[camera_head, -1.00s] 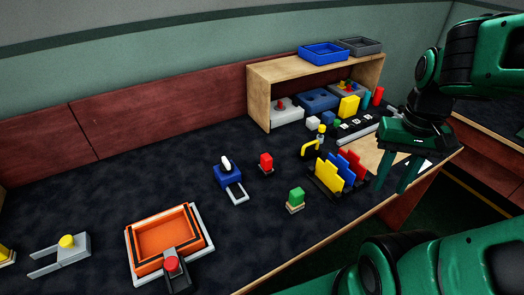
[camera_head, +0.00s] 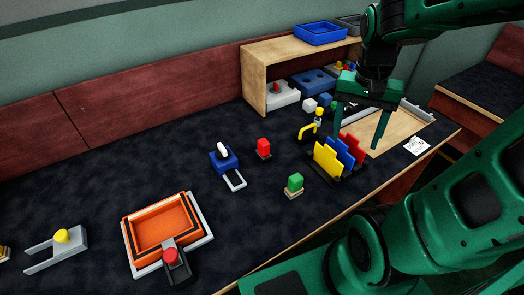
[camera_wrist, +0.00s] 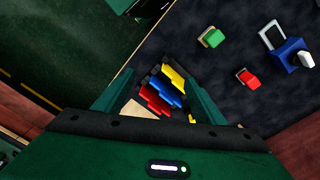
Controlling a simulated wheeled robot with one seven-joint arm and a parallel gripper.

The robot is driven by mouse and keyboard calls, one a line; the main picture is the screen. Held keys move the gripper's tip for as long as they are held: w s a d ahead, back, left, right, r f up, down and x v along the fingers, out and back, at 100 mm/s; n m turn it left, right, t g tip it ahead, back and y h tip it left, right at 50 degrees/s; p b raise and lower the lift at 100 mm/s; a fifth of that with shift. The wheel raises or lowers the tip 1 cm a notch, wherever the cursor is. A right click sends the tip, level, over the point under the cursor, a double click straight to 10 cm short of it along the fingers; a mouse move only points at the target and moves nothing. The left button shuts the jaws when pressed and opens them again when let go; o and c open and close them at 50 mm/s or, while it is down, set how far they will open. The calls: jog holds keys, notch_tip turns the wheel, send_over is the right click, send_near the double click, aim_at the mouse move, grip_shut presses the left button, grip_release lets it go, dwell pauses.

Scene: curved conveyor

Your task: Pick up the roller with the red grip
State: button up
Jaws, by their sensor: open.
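A small upright red grip (camera_head: 264,146) on a dark base stands on the dark mat, right of a blue device with a white knob. It also shows in the wrist view (camera_wrist: 247,78), at the right. Whether its base is a roller is too small to tell. Another red knob (camera_head: 171,256) sits on a dark part at the front of an orange tray. My gripper (camera_head: 357,143) is open and empty, above and behind the folder rack, to the right of the small red grip. In the wrist view, my fingers (camera_wrist: 158,88) straddle the view of the rack.
The rack of yellow, blue and red folders (camera_head: 329,163) stands under my gripper. A green-topped block (camera_head: 294,183), the blue device (camera_head: 222,159) and the orange tray (camera_head: 130,240) stand on the mat. A wooden shelf (camera_head: 256,80) stands behind. The mat's left middle is clear.

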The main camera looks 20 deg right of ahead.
jog(key=w+a+f+m, duration=0.2)
jog(key=w+a, duration=0.1)
jog(key=w, duration=0.3)
jog(key=w+a+f+m, duration=0.1)
jog(key=w+a+f, duration=0.1)
jog(key=w+a, duration=0.35)
jog(key=m, duration=0.3)
send_over(265, 141)
jog(key=shift+y, duration=0.4)
jog(key=f, duration=0.4)
jog(key=shift+s+d+f, duration=0.2)
jog(key=shift+d+f, duration=0.1)
jog(key=shift+f, duration=0.05)
jog(key=shift+w+a+f+m, duration=0.15)
jog(key=shift+a+f+m, duration=0.05)
jog(key=shift+f+m, duration=0.1)
notch_tip(265, 141, down, 5)
jog(key=shift+w+a+f, duration=0.1)
jog(key=shift+a+f, duration=0.05)
jog(key=shift+f, duration=1.2)
jog(key=shift+a+f, duration=0.15)
jog(key=shift+f, duration=1.2)
jog(key=c, duration=1.3)
notch_tip(265, 141, up, 10)
jog(key=shift+r, duration=0.1)
